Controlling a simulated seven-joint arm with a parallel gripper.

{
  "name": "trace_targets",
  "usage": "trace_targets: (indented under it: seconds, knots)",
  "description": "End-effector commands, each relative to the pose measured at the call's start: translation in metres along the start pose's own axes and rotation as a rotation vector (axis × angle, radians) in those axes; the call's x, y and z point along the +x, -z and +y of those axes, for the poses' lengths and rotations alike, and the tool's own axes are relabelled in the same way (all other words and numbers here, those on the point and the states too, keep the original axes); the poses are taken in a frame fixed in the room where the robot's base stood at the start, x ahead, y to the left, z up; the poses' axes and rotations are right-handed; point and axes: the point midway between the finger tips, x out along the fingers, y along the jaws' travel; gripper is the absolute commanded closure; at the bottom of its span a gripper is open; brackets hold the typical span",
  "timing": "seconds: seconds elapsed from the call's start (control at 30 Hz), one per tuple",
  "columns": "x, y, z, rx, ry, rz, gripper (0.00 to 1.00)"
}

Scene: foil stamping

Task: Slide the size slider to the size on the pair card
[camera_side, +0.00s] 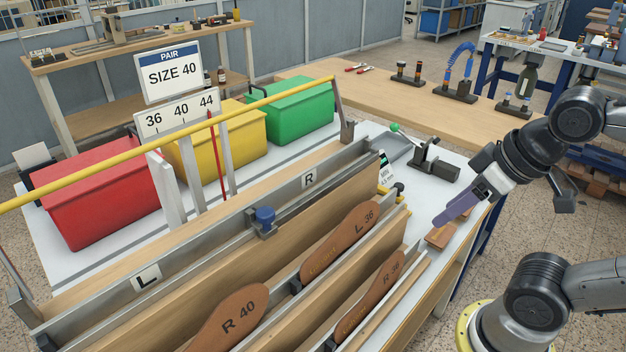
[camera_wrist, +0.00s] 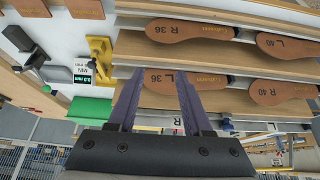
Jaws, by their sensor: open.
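The pair card (camera_side: 168,76) reads "SIZE 40". Below it stands a white scale plate (camera_side: 178,116) marked 36, 40 and 44. A thin red pointer (camera_side: 217,160) rises to the plate's right end, near the 44. A blue knob (camera_side: 264,214) on a metal block sits on the long grey rail between the L and R labels; a blue piece in the wrist view (camera_wrist: 227,125) appears to be the same knob. My gripper (camera_side: 440,220) is open and empty, right of the racks and well apart from the knob. Its two purple fingers (camera_wrist: 159,75) show in the wrist view.
Brown insoles marked L 36 (camera_side: 340,240), R 36 (camera_side: 370,298) and R 40 (camera_side: 232,318) stand in wooden racks. Red (camera_side: 95,205), yellow (camera_side: 240,140) and green (camera_side: 300,112) bins lie behind a yellow bar (camera_side: 240,102). A device with a green-knobbed lever (camera_side: 425,155) stands behind my gripper.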

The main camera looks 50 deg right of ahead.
Motion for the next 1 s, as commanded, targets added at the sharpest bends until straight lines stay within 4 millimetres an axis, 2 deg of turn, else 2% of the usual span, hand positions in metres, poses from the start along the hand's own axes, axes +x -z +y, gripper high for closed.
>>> trace_targets:
  seconds: [0.47,0.6,0.7,0.77,0.87,1.0]
  knots:
    - [0.000,0.000,0.000,0.000,0.000,0.000,0.50]
    - [-0.001,-0.003,-0.002,0.009,0.011,-0.014,0.72]
    - [-0.009,0.001,-0.015,0.051,0.068,-0.028,0.90]
    - [-0.015,0.009,-0.028,0.095,0.126,-0.049,1.00]
    - [-0.027,0.036,-0.053,0.204,0.250,-0.109,1.00]
    - [-0.040,0.090,-0.082,0.374,0.441,-0.198,1.00]
